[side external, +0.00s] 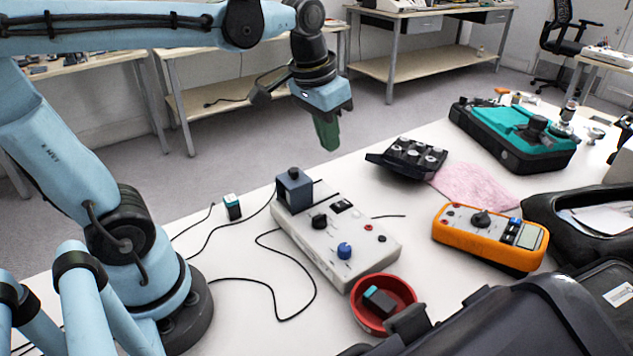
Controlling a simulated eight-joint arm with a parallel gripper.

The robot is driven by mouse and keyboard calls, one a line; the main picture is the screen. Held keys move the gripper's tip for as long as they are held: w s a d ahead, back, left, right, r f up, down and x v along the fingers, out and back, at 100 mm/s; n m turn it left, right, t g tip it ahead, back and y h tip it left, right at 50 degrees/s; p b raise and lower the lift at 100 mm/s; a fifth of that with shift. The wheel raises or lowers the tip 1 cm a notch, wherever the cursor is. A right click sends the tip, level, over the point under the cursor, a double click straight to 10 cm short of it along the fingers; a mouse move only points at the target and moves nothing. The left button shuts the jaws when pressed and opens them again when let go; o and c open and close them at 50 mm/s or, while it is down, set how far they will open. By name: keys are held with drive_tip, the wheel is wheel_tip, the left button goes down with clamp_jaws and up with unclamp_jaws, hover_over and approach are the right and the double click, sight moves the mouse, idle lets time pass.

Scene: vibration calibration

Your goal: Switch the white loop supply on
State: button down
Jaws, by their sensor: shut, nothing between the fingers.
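The white loop supply (310,241) is a flat white box on the table with a black knob (319,222), a blue knob (344,250) and small red parts near its right end. A small black switch-like part (342,205) sits near its back edge; its position is too small to tell. A dark blue-grey block (294,190) stands at its left end. My gripper (327,134) hangs above and behind the supply, pointing down, with its green fingers shut and empty. It is clear of the supply.
A red bowl (359,317) holding a dark block is close in front of the supply. An orange meter (487,238), a black tray (408,157), a pink cloth (472,187) and a teal-and-black case (512,135) lie to the right. Black cables cross the table at left.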

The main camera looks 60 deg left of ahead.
drive_tip(key=shift+w, duration=0.1)
idle(0.3)
approach(344, 203)
drive_tip(key=x, duration=0.3)
drive_tip(key=s+x, duration=0.1)
drive_tip(key=shift+w+f, duration=0.15)
drive_tip(key=shift+f, duration=1)
drive_tip(key=shift+s+f, duration=0.2)
drive_tip(key=shift+w, duration=0.15)
drive_tip(key=shift+w+r, duration=0.35)
drive_tip(key=shift+w, duration=0.25)
